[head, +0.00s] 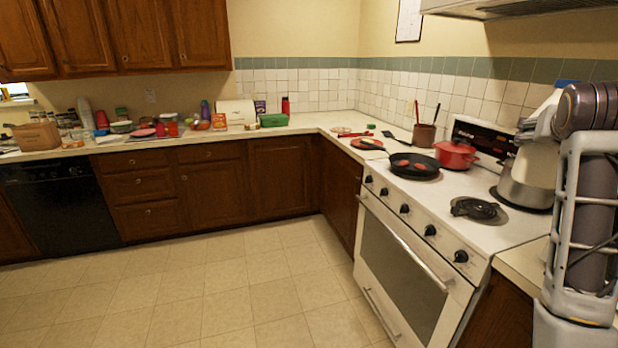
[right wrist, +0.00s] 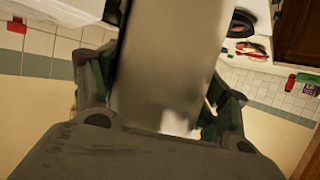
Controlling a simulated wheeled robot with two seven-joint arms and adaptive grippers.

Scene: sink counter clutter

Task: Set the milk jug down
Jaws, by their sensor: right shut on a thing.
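The milk jug, a pale, whitish container (head: 536,165) with what looks like a blue cap (head: 567,83), is at the right of the head view, partly hidden by my right arm. In the right wrist view the pale body of the jug (right wrist: 165,70) fills the space between the fingers. My right gripper (right wrist: 160,88) is shut on it, with a dark finger on each side. In the head view the jug appears over or in front of a steel pot; I cannot tell whether its base touches anything. My left gripper is not in view.
The white stove holds the steel pot (head: 520,190), a black pan (head: 413,165), a red pot (head: 456,154) and a bare burner (head: 474,208). A utensil crock (head: 424,134) stands behind. A narrow counter strip (head: 522,264) is clear at the near right. Clutter lines the back counter.

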